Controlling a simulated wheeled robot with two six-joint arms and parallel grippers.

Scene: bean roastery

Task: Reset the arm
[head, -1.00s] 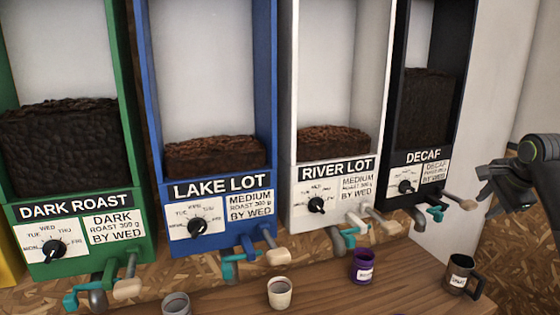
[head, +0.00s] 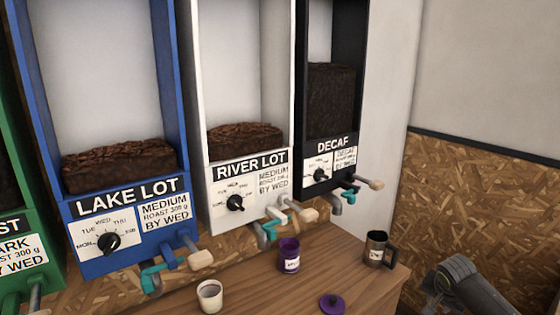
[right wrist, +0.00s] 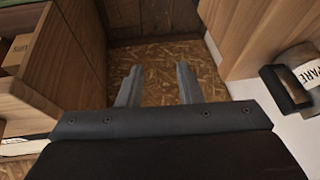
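My right arm (head: 465,285) shows only in part at the bottom right of the head view, right of the counter. In the right wrist view my right gripper (right wrist: 158,84) has its two fingers well apart with nothing between them. It points down toward the wood-chip-patterned floor, between wooden furniture on both sides. My left gripper is in neither view.
A wooden counter (head: 245,270) holds a white cup (head: 209,296), a purple cup (head: 289,256), a dark mug (head: 376,250) and a purple lid (head: 332,303). Bean dispensers line the wall behind. A dark-handled labelled container (right wrist: 288,88) stands close right of the right gripper.

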